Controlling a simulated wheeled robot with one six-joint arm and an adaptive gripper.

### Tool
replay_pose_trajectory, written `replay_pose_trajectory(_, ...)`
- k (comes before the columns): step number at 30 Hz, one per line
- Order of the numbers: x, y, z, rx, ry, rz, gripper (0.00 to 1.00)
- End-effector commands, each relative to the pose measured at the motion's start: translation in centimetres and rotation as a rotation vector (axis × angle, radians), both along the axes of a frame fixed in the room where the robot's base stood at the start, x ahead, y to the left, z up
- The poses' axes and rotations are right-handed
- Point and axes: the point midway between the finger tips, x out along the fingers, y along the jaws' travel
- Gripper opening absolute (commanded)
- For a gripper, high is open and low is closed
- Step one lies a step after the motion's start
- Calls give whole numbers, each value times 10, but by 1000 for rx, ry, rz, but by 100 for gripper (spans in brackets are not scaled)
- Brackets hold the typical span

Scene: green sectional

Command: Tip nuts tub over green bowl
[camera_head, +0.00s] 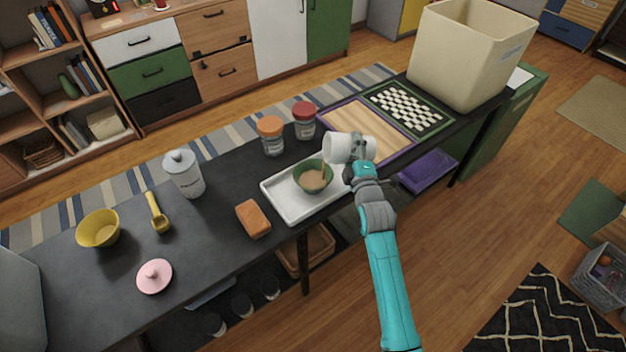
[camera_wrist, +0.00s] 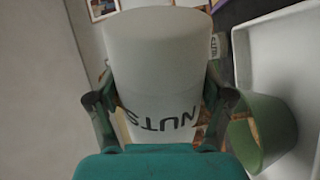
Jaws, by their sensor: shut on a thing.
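The white nuts tub (camera_head: 341,147) lies tipped on its side, its mouth end toward the left, above and right of the green bowl (camera_head: 313,181). A thin brown streak runs from below the tub's mouth into the bowl, which holds light brown contents. My gripper (camera_head: 358,150) is shut around the tub. In the wrist view the tub (camera_wrist: 155,50) shows its NUTS lettering between the two fingers of my gripper (camera_wrist: 160,98). The bowl (camera_wrist: 245,145) is at the right there. The tub's inside is hidden.
The bowl stands in a white tray (camera_head: 290,207) on the black counter. An orange-lidded jar (camera_head: 271,140) and a red-lidded jar (camera_head: 304,125) stand behind. An orange block (camera_head: 253,219) lies left of the tray. A wooden board (camera_head: 367,130) and large cream bin (camera_head: 465,55) are at right.

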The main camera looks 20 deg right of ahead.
Motion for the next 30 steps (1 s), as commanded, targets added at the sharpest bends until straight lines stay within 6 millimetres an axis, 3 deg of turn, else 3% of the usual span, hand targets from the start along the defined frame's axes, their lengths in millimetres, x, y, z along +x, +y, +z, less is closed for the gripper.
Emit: replay_pose_trajectory(30,0,2,6,-61,7,1,29)
